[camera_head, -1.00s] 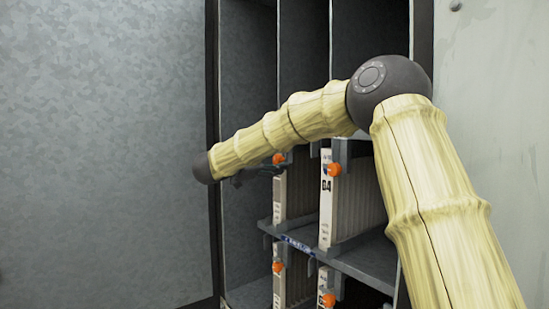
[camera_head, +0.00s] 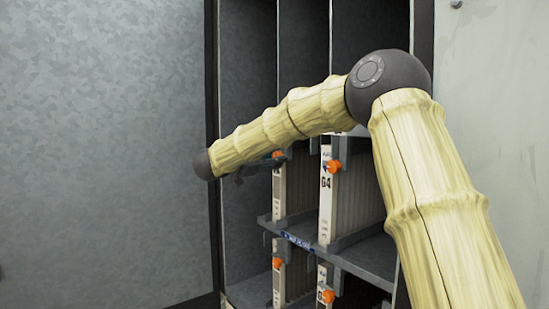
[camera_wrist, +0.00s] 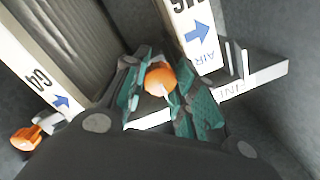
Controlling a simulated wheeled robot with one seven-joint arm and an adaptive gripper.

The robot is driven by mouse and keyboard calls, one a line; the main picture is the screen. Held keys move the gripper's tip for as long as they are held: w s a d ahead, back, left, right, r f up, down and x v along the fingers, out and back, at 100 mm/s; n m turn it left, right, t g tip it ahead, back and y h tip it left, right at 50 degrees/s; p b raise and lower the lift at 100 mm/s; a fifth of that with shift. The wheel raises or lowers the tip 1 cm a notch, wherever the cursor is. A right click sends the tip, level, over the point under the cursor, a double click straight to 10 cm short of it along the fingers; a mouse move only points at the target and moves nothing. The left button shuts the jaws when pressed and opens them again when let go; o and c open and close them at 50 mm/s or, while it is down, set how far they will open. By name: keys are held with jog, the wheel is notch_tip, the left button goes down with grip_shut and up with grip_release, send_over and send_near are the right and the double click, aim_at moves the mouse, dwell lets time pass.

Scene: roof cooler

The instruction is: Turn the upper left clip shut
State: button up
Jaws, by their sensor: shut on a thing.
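The upper left clip, an orange knob (camera_head: 278,155), sits at the top of the left white-framed filter (camera_head: 278,195) in the head view. My gripper (camera_head: 262,166) reaches it from the left, partly hidden below my arm. In the wrist view, the teal-padded fingers of my gripper (camera_wrist: 168,95) are shut on the orange clip (camera_wrist: 160,79), one finger on each side. Beside it is the filter's white frame (camera_wrist: 195,38) with a blue arrow and "AIR". The fingers hide part of the clip, and its turn angle is hard to tell.
To the right, a second filter marked G4 (camera_head: 326,210) has its own orange clip (camera_head: 333,166). Below the grey shelf (camera_head: 365,258) are two more orange clips, lower left (camera_head: 277,263) and lower right (camera_head: 327,296). Dark dividers and the cabinet's side walls enclose the bays.

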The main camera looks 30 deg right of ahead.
jog(key=n+p, duration=0.2)
jog(key=n, duration=0.1)
jog(key=n+p, duration=0.1)
jog(key=shift+r+n+p, duration=0.25)
jog(key=shift+n+p, duration=0.15)
jog(key=n+p, duration=0.2)
jog(key=n, duration=0.1)
jog(key=shift+f, duration=0.1)
jog(key=n, duration=0.4)
jog(key=n+g+p, duration=0.1)
jog(key=n, duration=0.4)
jog(key=shift+f, duration=0.2)
jog(key=shift+n+y, duration=0.3)
jog(key=o, duration=1)
jog(key=shift+o, duration=0.2)
jog(key=shift+a, duration=0.1)
jog(key=a, duration=1.1)
jog(key=shift+s+a+r, duration=0.35)
jog(key=shift+s+a, duration=0.05)
jog(key=shift+s, duration=0.05)
